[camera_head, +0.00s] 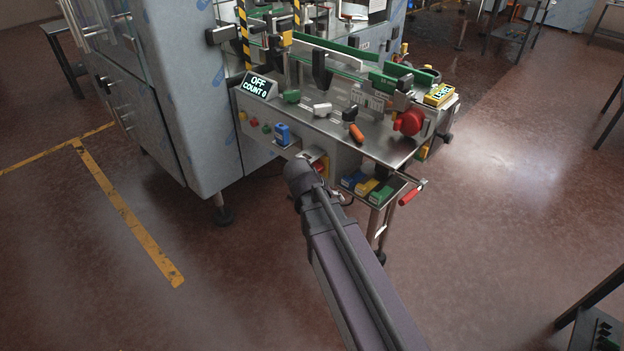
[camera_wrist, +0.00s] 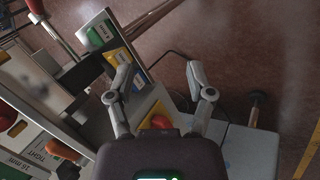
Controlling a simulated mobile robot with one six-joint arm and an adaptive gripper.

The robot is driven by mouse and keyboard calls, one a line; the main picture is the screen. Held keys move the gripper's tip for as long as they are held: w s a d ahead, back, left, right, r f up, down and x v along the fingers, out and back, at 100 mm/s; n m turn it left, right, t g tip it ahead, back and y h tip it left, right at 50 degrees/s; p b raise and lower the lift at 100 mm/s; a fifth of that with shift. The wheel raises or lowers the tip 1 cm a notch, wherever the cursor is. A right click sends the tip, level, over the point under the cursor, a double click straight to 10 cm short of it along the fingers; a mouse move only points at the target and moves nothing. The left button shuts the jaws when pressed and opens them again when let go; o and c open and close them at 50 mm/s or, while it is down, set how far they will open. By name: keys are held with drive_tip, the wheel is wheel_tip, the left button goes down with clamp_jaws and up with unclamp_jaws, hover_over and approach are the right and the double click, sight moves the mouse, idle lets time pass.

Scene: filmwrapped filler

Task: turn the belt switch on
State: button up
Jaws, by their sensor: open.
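A red switch knob on a yellow plate (camera_head: 321,165) sits on the front panel of the machine, partly hidden by my arm in the head view. In the wrist view a red knob (camera_wrist: 161,121) shows between the lower parts of my fingers, its lower side hidden by my gripper body. My gripper (camera_wrist: 158,72) is open and empty, with its fingers either side of that knob. I cannot tell whether they touch the panel. A display (camera_head: 259,86) on the machine top reads OFF, COUNT 0. The fingers are not clear in the head view.
A blue device (camera_head: 283,134) and small buttons (camera_head: 253,122) are left of the switch. Coloured boxes (camera_head: 366,187) lie on a low shelf to its right, near a red-handled lever (camera_head: 411,194). A large red knob (camera_head: 409,122) is farther right. Floor in front is clear.

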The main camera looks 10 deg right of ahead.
drive_tip(key=w+a+f+n+t+h+b, duration=0.2)
drive_tip(key=w+a+t+h+b, duration=0.2)
drive_tip(key=b, duration=0.5)
drive_tip(key=w+a+f+n+t+h+b, duration=0.2)
drive_tip(key=w+a+n+t+h+b, duration=0.1)
drive_tip(key=w+a+b, duration=0.5)
drive_tip(key=shift+w+a+t+h+b, duration=0.2)
drive_tip(key=shift+w+t+h+b, duration=0.45)
drive_tip(key=shift+t, duration=0.25)
drive_tip(key=shift+w, duration=0.1)
drive_tip(key=x, duration=1.3)
drive_tip(key=shift+w+d, duration=0.15)
drive_tip(key=shift+d, duration=0.25)
clamp_jaws()
